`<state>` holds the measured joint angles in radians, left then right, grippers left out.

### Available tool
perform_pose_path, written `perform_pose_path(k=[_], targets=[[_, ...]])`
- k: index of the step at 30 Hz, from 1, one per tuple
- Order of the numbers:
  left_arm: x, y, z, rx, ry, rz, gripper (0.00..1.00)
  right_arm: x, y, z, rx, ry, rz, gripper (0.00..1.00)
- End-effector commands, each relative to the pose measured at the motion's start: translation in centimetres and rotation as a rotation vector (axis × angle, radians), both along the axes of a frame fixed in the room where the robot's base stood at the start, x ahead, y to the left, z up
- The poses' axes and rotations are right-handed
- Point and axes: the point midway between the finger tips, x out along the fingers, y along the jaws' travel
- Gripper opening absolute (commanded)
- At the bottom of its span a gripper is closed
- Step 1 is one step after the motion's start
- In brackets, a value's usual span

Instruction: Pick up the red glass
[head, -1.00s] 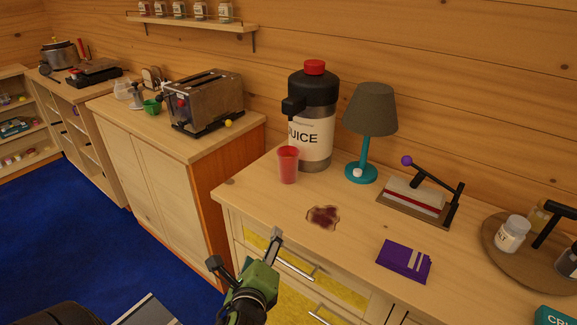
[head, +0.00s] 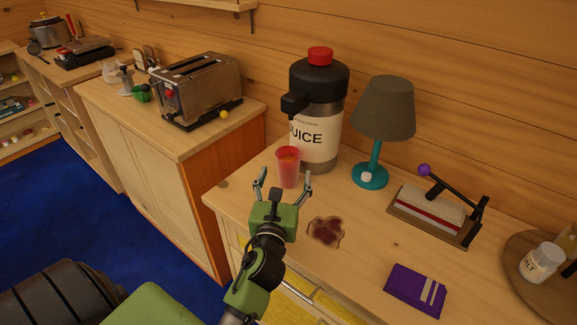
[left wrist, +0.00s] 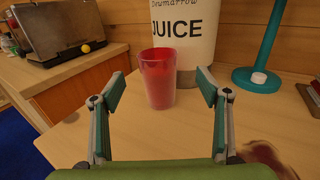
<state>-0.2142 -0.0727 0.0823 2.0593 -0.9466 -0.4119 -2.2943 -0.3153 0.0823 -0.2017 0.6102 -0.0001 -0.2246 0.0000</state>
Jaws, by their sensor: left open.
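The red glass (head: 288,168) stands upright on the wooden counter, in front of the juice dispenser (head: 318,110). It is translucent red and also shows near the middle of the left wrist view (left wrist: 158,80). My left gripper (head: 284,180) is open, with its fingers spread to either side of the glass in the head view. In the left wrist view its fingertips (left wrist: 160,82) frame the glass, which is a little ahead of them, and neither finger appears to touch it. My right gripper is not in view.
A teal lamp (head: 370,172) stands right of the dispenser. A dark red stain (head: 326,231), a purple wallet (head: 415,289) and a press-like device (head: 433,212) are on the counter's right. A toaster (head: 196,90) sits on the left cabinet, across a gap.

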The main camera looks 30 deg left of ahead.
Motion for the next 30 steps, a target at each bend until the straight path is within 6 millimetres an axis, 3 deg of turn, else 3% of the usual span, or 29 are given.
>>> perform_pose_path(k=[5, 13, 19, 27, 28, 30], targets=[[2.1, 0.9, 0.1, 0.0, -0.001, 0.0, 0.69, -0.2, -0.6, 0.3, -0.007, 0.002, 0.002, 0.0], [4.4, 2.3, 0.6, -0.001, -0.002, 0.001, 0.69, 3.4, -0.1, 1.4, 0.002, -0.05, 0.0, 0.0], [6.6, 3.4, 0.4, -0.001, 0.0, 0.0, 0.69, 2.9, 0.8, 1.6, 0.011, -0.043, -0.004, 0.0], [7.0, 3.6, 0.3, -0.001, 0.0, 0.0, 0.69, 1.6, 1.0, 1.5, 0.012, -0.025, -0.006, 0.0], [7.0, 3.6, 0.3, -0.001, 0.0, 0.0, 0.66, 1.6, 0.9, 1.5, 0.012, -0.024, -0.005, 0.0], [6.9, 3.6, 0.3, -0.001, 0.0, 0.0, 0.48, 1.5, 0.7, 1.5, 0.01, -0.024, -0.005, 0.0]])
